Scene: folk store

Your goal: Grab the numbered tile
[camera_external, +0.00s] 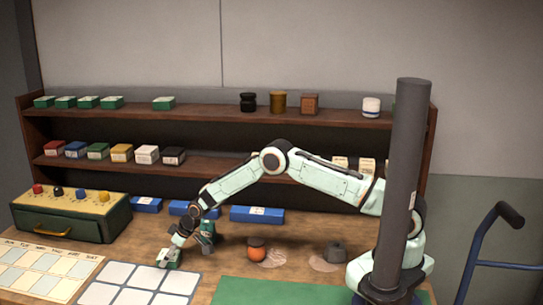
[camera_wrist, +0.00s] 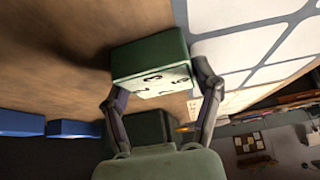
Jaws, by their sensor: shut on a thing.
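The numbered tile (camera_wrist: 150,58) is a green block with a white face bearing dark digits, seen in the wrist view. My gripper (camera_wrist: 158,92) has one finger on each side of it and is shut on it. In the external view the tile (camera_external: 168,259) is small, at the table's front left, beside the white-squared mat (camera_external: 150,270). My gripper (camera_external: 180,243) is tilted down onto it there. Whether the tile touches the table is hard to tell.
A green drawer box (camera_external: 75,220) with coloured knobs and a calendar sheet (camera_external: 40,270) lie to the left. Blue boxes (camera_external: 256,215) stand behind. An orange-and-dark object (camera_external: 256,252) and a grey weight (camera_external: 335,252) sit to the right. Shelves (camera_external: 220,115) hold more green tiles.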

